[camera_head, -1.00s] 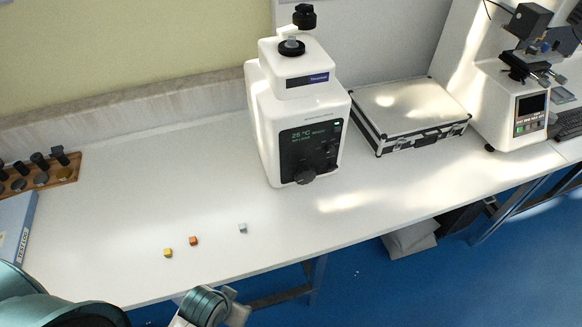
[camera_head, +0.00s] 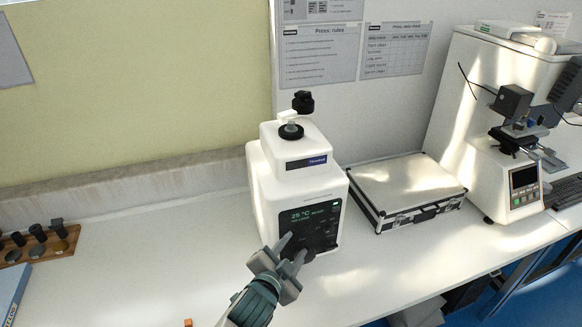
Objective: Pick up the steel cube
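The steel cube does not show now; my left arm covers the part of the table where the small grey cube lay in the earlier frame. My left gripper (camera_head: 295,244) is raised in front of the white tester with the dark display panel (camera_head: 310,225). Its two fingers stand apart with nothing visible between them, and they overlap the lower left of the panel in the picture. I cannot tell whether they touch it. My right gripper is not in view.
An orange cube (camera_head: 188,322) shows at the bottom edge. A silver case (camera_head: 405,185) and a second tester (camera_head: 500,180) stand to the right. A wooden rack (camera_head: 40,247) of dark cylinders and a blue book (camera_head: 12,288) are at the left. The white table (camera_head: 130,270) between is clear.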

